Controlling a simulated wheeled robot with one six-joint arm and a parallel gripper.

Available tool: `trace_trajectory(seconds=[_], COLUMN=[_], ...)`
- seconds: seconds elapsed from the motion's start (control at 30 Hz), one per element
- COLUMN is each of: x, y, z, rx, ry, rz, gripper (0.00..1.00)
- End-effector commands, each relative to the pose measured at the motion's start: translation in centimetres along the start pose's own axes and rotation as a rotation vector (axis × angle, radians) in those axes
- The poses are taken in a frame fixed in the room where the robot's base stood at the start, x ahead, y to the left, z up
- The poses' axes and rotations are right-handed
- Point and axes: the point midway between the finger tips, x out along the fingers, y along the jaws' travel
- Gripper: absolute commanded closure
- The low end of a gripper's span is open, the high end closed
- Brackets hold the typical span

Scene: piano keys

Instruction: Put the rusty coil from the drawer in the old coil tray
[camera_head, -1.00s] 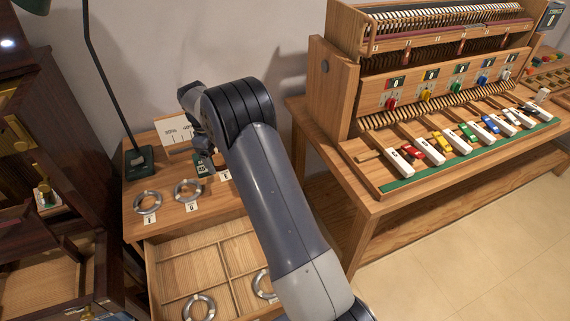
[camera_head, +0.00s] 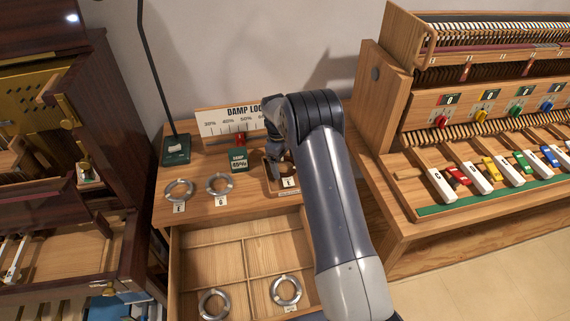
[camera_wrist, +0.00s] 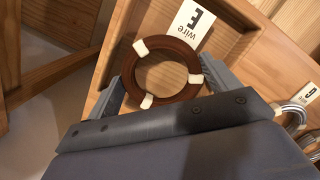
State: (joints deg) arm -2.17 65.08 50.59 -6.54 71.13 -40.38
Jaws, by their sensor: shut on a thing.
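The rusty coil (camera_wrist: 150,73) is a reddish-brown ring with white ties, seen in the wrist view. My gripper (camera_wrist: 166,76) is shut on it, with one finger at each side of the ring. The arm hides part of the tray and the coil in the head view. I cannot tell whether the coil touches the tray floor. The open drawer (camera_head: 247,255) is below, divided into compartments.
Silver coils lie on the desk top at the left (camera_head: 179,190) and beside it (camera_head: 220,184). Two more lie in the drawer's front compartments (camera_head: 214,303). A lamp base (camera_head: 176,150), a damp log sign (camera_head: 225,121) and a keyboard machine (camera_head: 470,110) stand around.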

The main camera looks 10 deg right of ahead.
Motion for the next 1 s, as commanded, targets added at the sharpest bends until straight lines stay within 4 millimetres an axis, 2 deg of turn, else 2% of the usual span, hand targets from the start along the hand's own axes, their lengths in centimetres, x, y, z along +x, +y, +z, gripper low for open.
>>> trace_trajectory(seconds=[0.1, 0.37, 0.83, 0.87, 1.0], x=[1.3, 1.5, 3.1, 3.1, 3.2], y=[0.0, 0.0, -0.1, -0.1, -0.2], z=[-0.2, -0.2, -0.3, -0.3, -0.3], rx=[0.000, 0.000, 0.000, 0.000, 0.000], ry=[-0.001, 0.000, -0.004, -0.005, -0.006], rz=[-0.001, 0.000, -0.003, -0.004, -0.005], gripper=[0.47, 0.47, 0.47, 0.15, 0.04])
